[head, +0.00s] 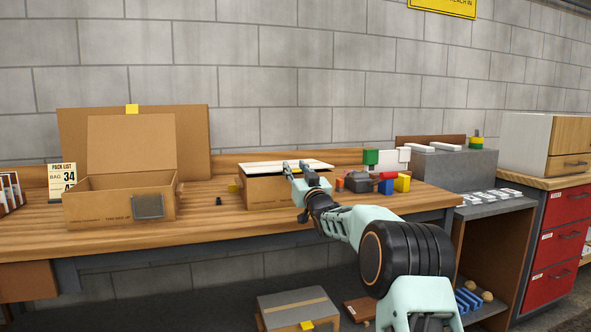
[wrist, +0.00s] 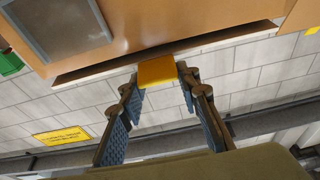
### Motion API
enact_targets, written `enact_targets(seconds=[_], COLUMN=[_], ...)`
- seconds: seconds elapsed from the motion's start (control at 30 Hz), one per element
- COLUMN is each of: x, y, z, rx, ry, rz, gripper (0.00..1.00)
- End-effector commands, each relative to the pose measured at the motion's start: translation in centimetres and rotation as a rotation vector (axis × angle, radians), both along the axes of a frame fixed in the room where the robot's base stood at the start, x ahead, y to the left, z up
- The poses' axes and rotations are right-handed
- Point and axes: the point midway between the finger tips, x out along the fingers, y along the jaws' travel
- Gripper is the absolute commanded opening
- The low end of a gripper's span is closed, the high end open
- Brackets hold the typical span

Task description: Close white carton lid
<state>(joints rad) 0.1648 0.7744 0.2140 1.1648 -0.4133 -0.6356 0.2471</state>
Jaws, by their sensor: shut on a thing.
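The carton (head: 262,193) with the white lid (head: 262,167) stands mid-bench in the head view. Its body is brown. The lid lies nearly level over the top, with a narrow dark gap under its front edge. My gripper (head: 296,167) is at the lid's front edge, right of its middle. In the wrist view, my gripper (wrist: 158,85) is shut on a yellow tab (wrist: 157,71) at the edge of a brown panel (wrist: 150,30). The gripper hides the tab in the head view.
An open brown carton (head: 95,206) with a raised lid (head: 131,145) stands at the left. Coloured blocks (head: 402,183) lie close to the right of the white-lidded carton. A grey box (head: 445,170) stands farther right. Bare bench (head: 210,222) shows between the cartons.

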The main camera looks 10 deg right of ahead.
Motion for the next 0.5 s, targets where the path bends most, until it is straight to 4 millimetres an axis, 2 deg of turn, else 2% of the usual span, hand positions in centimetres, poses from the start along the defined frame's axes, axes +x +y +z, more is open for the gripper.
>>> enact_targets(seconds=[0.03, 0.2, 0.5], x=[0.03, 0.00, -0.10], y=[-0.02, -0.04, -0.06], z=[-0.16, -0.06, 0.04], rx=[0.000, 0.000, 0.000], ry=[0.003, 0.001, 0.000], rz=[-0.001, -0.001, 0.000], gripper=[0.34, 0.49, 0.49])
